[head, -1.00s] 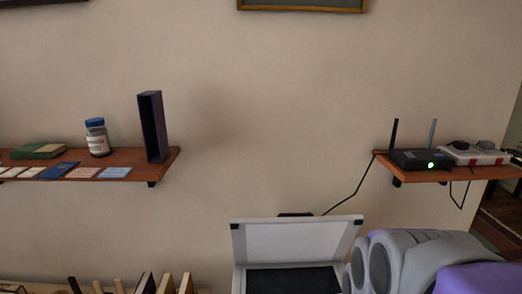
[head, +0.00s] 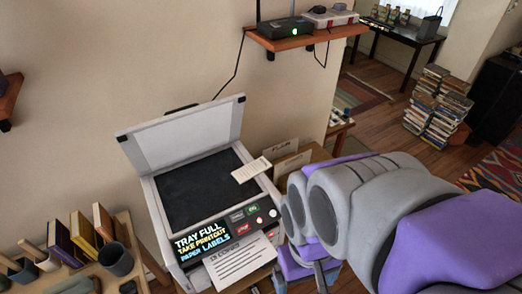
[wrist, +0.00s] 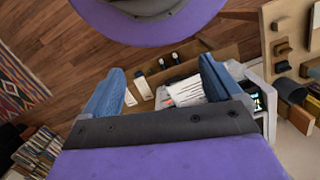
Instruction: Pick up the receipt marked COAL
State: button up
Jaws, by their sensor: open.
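No marking reading COAL is legible in either view. A small pale printed slip (head: 251,170) lies across the right edge of the open scanner (head: 196,184); its text is too small to read. A larger printed sheet (head: 240,262) sticks out at the scanner's front. In the wrist view, white papers (wrist: 186,92) and small pale slips (wrist: 143,88) lie beyond my gripper (wrist: 161,78). My gripper's blue fingers are spread apart with nothing held between them. In the head view, my arm covers the area right of the scanner.
The scanner's screen (head: 205,238) reads TRAY FULL. Pale cards (head: 291,164) stand behind the scanner's right side. A wall shelf (head: 305,38) holds a router (head: 286,29). Books and a cup (head: 115,259) stand at lower left. Book stacks (head: 438,100) stand on the floor at right.

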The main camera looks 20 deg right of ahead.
aim_at(243, 174)
jog(key=i+l, duration=0.15)
jog(key=l, duration=0.3)
jog(key=i+l, duration=0.1)
jog(key=l, duration=0.3)
jog(key=i+l, duration=0.15)
jog(key=l, duration=0.3)
jog(key=i+l, duration=0.1)
jog(key=l, duration=0.3)
jog(key=i+l+z, duration=0.1)
jog(key=l, duration=0.35)
